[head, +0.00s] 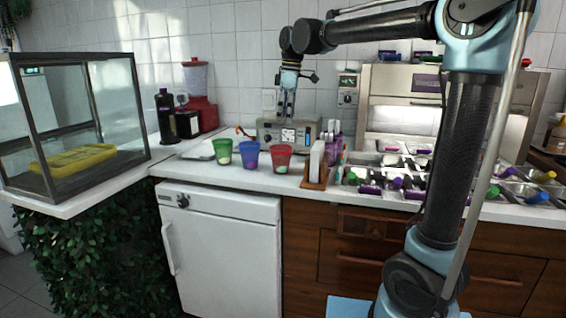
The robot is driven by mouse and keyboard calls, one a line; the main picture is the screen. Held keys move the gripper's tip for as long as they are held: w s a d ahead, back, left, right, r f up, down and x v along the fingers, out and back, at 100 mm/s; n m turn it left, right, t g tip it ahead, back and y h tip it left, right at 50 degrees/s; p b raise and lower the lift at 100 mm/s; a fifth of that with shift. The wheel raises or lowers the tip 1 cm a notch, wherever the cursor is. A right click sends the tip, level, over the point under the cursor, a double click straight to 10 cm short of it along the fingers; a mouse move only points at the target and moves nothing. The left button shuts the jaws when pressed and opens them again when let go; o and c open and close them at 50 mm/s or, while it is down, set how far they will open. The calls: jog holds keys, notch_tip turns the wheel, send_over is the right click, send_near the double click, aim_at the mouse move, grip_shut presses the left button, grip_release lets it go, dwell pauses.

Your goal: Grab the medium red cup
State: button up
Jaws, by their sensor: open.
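A red cup (281,157) stands upright on the white counter. It is the rightmost of three cups in a row and the only red one in view. A blue cup (249,155) stands just to its left, and a green cup (223,151) stands at the left end. My gripper (287,112) hangs above and behind the red cup, in front of the wall and near a grey metal appliance. It points downward, is open and holds nothing visible. It is apart from the cups. Its fingertips are small and hard to make out.
A wooden holder (315,182) with white cards stands close to the right of the red cup. The grey appliance (289,133) is behind the cups. Metal topping trays (385,160) fill the counter at right. A glass case (125,85) stands at far left.

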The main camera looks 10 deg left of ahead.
send_near(280, 161)
jog(key=w+f, duration=0.1)
jog(key=f, duration=0.1)
jog(key=w+a+f, duration=0.1)
jog(key=f, duration=0.1)
jog(key=w+a+f, duration=0.1)
jog(key=f, duration=0.1)
jog(key=shift+f, duration=0.1)
jog(key=shift+w+f, duration=0.15)
jog(key=shift+f, duration=2.5)
jog(key=c, duration=1.1)
